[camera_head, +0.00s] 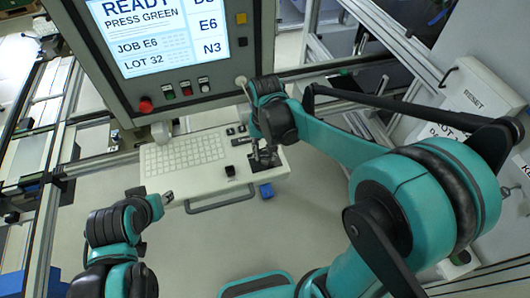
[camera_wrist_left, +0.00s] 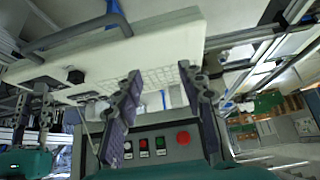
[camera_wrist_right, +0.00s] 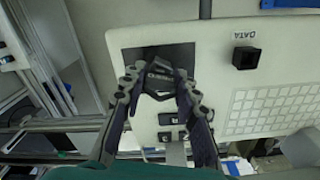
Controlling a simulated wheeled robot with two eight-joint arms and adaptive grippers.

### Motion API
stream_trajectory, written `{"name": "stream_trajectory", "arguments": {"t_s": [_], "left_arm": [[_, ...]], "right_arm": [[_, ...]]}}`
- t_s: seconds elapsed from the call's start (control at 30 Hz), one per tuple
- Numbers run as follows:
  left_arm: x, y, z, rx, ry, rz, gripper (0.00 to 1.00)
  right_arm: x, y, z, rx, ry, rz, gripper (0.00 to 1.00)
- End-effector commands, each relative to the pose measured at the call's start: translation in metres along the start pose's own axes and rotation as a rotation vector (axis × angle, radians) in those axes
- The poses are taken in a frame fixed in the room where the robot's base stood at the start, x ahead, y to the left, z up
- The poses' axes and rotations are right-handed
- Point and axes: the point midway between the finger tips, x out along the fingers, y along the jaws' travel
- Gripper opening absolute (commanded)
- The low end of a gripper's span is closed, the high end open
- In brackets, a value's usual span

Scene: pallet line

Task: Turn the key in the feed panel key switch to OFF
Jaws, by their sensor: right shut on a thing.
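My right gripper (camera_head: 265,158) is at the right end of a white keyboard console (camera_head: 160,160), over a dark plate there. In the right wrist view its fingertips (camera_wrist_right: 158,82) meet in front of the dark plate (camera_wrist_right: 180,54), shut on a small dark piece. The fingers hide most of this piece; I cannot make out the key's shape or the switch position. My left gripper (camera_head: 166,199) is near the console's left front corner. In the left wrist view its fingers (camera_wrist_left: 157,92) are spread apart with nothing between them.
A screen panel (camera_head: 165,45) stands behind the console, with a red mushroom button (camera_head: 146,105) and several small buttons below the screen. A black square socket marked DATA (camera_wrist_right: 246,57) sits beside the dark plate. A handle bar (camera_head: 222,201) runs along the console's front.

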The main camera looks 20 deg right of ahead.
Motion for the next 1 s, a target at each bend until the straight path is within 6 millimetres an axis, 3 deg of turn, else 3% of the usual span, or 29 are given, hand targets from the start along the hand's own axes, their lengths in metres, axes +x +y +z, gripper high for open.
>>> {"name": "stream_trajectory", "arguments": {"t_s": [0.23, 0.27, 0.33, 0.53, 0.57, 0.63, 0.67, 1.0], "left_arm": [[0.0042, 0.0000, 0.0030, 0.000, 0.000, 0.000, 0.40], [0.0038, 0.0000, 0.0027, 0.000, 0.000, 0.000, 0.40], [0.0035, 0.0000, 0.0025, 0.000, 0.000, 0.000, 0.40], [0.0035, 0.0000, 0.0025, 0.000, 0.000, 0.000, 0.40], [0.0035, 0.0000, 0.0025, 0.000, 0.000, 0.000, 0.40], [0.0035, 0.0000, 0.0025, 0.000, 0.000, 0.000, 0.40], [0.0035, 0.0000, 0.0025, 0.000, 0.000, 0.000, 0.40], [0.0035, 0.0000, 0.0025, 0.000, 0.000, 0.000, 0.40]], "right_arm": [[0.0007, 0.0006, 0.0004, -0.342, 0.000, 0.000, 0.02], [0.0004, 0.0006, 0.0003, -0.335, 0.000, 0.000, 0.38], [0.0001, 0.0006, 0.0003, -0.333, 0.000, 0.000, 0.54], [0.0001, 0.0006, 0.0003, -0.330, 0.000, 0.000, 0.54], [0.0001, 0.0006, 0.0003, -0.330, 0.000, 0.000, 0.57], [0.0001, 0.0006, 0.0003, -0.330, 0.000, 0.000, 0.74], [0.0001, 0.0006, 0.0003, -0.330, 0.000, 0.000, 0.75], [0.0001, 0.0006, 0.0003, -0.329, 0.000, 0.000, 0.75]]}}
